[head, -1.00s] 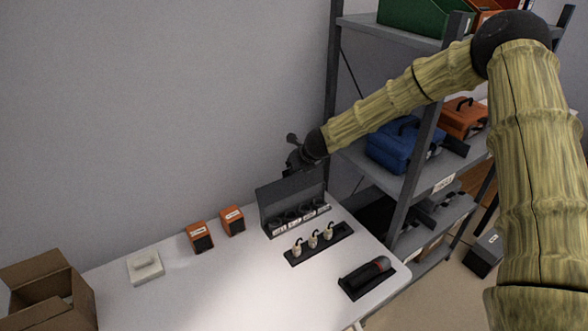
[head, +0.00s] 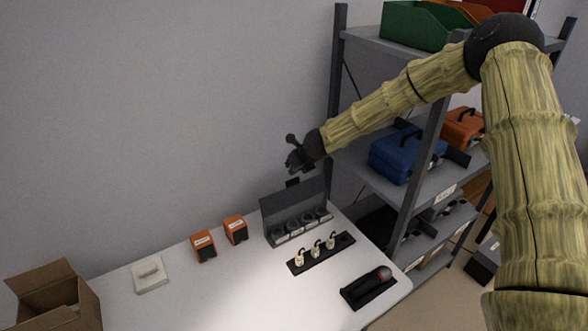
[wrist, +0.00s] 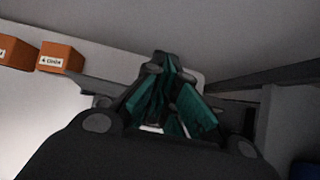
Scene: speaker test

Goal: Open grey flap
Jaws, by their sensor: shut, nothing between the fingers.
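The grey flap (head: 294,203) stands raised, roughly upright, at the back of a dark holder on the white table in the head view. Several round dark compartments with small labels (head: 301,228) show uncovered in front of it. My gripper (head: 294,168) is above the flap's top edge and looks apart from it. In the wrist view my gripper (wrist: 165,68) shows teal inner pads with the fingers together and nothing held. My gripper body hides much of what lies below it there; a dark strip behind it may be the flap's edge.
Two orange boxes (head: 203,246) (head: 236,229) stand left of the holder. A black strip with white plugs (head: 316,250) and a dark cylinder in a tray (head: 371,285) lie in front. An open cardboard box (head: 55,292) is at left. Grey shelving (head: 400,215) rises at right.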

